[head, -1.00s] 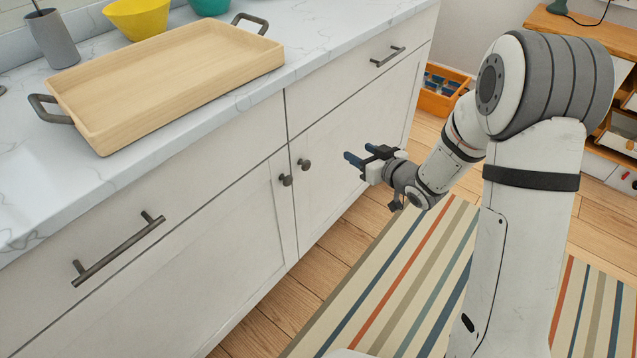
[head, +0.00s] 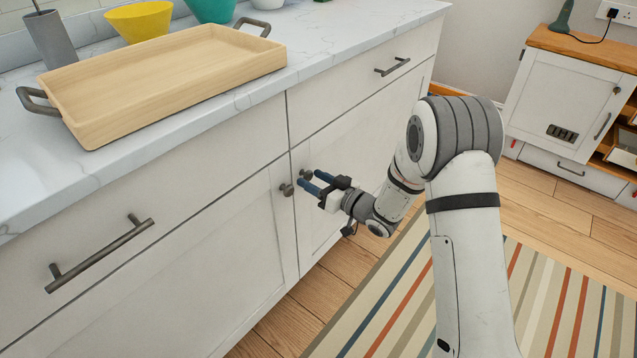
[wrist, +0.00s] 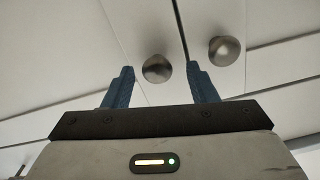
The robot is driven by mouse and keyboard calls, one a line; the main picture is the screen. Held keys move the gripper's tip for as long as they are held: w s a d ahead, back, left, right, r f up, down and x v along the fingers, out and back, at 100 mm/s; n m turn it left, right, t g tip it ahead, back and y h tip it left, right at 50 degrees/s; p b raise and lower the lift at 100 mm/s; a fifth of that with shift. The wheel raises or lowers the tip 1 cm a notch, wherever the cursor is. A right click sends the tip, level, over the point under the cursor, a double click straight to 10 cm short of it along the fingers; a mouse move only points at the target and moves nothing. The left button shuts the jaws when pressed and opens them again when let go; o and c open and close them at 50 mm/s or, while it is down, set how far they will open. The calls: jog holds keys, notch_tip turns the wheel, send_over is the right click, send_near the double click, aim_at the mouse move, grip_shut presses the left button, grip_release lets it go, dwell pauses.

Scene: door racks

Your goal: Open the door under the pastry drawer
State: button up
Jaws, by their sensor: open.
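Two round metal knobs sit side by side near the seam between two white cabinet doors. The left door (head: 215,268) has the left knob (head: 286,189); the right door (head: 343,165) has the right knob (head: 306,175). Above the doors are a left drawer (head: 190,155) with a long bar handle and a right drawer (head: 345,87) with a shorter one. No pastry shows. My gripper (head: 309,178) is open at the right knob. In the wrist view, one knob (wrist: 157,68) appears between the blue fingertips, and the other knob (wrist: 224,50) lies outside them.
A wooden tray (head: 165,80) and a yellow bowl (head: 138,21) stand on the marble counter. A striped rug (head: 400,290) lies on the wood floor before the cabinet. A small white cabinet (head: 562,95) stands at the back right.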

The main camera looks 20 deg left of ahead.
jog(key=shift+a, duration=0.1)
grip_shut()
dwell(0.5)
